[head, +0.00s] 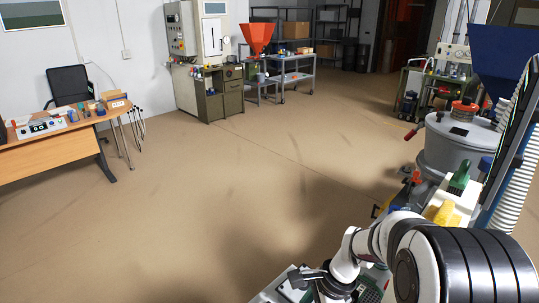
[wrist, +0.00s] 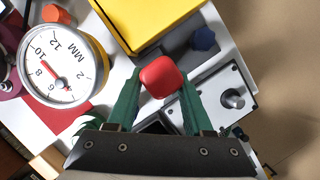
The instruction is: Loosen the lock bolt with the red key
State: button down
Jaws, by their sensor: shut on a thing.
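My gripper (wrist: 161,84) has two green fingers, seen from above in the wrist view. They are shut on a red block-like head with rounded corners, which looks like the red key (wrist: 162,76). The lower part of the key is hidden beneath its head, so I cannot tell whether it sits in anything. A grey plate with a round metal knob (wrist: 233,98) lies to the right of the fingers. A dark blue knob (wrist: 204,39) stands above and right of the key. I cannot tell for sure which part is the lock bolt.
A dial gauge (wrist: 58,68) marked MM stands close left of the fingers. A yellow box (wrist: 150,18) lies just beyond the key. In the head view, a grey drum (head: 455,150) stands beyond my arm. A wooden desk (head: 60,148) is at left; the floor between is clear.

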jog(key=shift+f, duration=0.35)
jog(key=shift+f, duration=0.5)
jog(key=shift+c, duration=1.1)
grip_release()
